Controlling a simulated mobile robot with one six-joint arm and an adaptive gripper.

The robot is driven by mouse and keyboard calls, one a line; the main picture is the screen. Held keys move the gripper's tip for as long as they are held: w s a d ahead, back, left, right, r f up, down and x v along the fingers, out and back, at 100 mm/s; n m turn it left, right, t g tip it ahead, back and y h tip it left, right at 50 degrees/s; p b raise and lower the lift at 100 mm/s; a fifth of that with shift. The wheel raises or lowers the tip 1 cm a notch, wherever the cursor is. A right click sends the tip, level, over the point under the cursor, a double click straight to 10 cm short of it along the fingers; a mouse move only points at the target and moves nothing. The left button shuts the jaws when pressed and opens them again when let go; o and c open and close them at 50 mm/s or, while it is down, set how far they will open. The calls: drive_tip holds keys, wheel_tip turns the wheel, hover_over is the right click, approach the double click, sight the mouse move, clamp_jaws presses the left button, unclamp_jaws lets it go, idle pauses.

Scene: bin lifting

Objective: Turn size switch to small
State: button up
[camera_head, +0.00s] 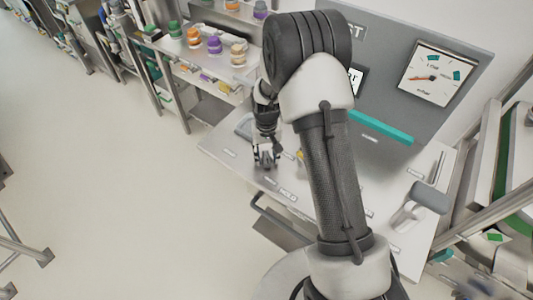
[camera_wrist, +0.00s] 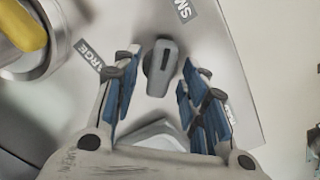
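The size switch (camera_wrist: 160,70) is a small dark grey, elongated knob with a dark mark near its upper end in the wrist view. Its long axis runs roughly up and down in that view. The LARGE label (camera_wrist: 90,56) lies to its upper left and a label starting SM (camera_wrist: 184,9) lies above it, slightly right. My gripper (camera_wrist: 157,85) is open, its blue-padded fingers on either side of the switch with gaps visible. In the head view my gripper (camera_head: 265,160) is low over the panel's left part. The switch cannot be made out there.
A yellow knob on a round metal base (camera_wrist: 28,30) is at the wrist view's upper left. The sloped panel (camera_head: 225,150) has other labels and a grey lever (camera_head: 428,197) at right. A dial (camera_head: 437,75) stands behind. Shelves with jars (camera_head: 193,37) are at back left.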

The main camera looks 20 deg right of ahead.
drive_tip(key=shift+r, duration=0.1)
wheel_tip(320, 180, up, 12)
idle(0.5)
idle(0.5)
wheel_tip(320, 180, up, 10)
drive_tip(key=t, duration=0.1)
hover_over(266, 156)
drive_tip(key=s, duration=0.5)
drive_tip(key=s+a+r+t, duration=0.1)
drive_tip(key=s+r, duration=0.3)
drive_tip(key=s, duration=0.7)
drive_tip(key=s+a+r+n+t, duration=0.1)
drive_tip(key=s+r, duration=0.4)
drive_tip(key=s, duration=0.7)
drive_tip(key=shift+r+n+t+b, duration=0.2)
drive_tip(key=shift+n+t+b, duration=0.1)
drive_tip(key=shift+t, duration=0.5)
drive_tip(key=shift+c, duration=0.8)
drive_tip(key=shift+d, duration=0.1)
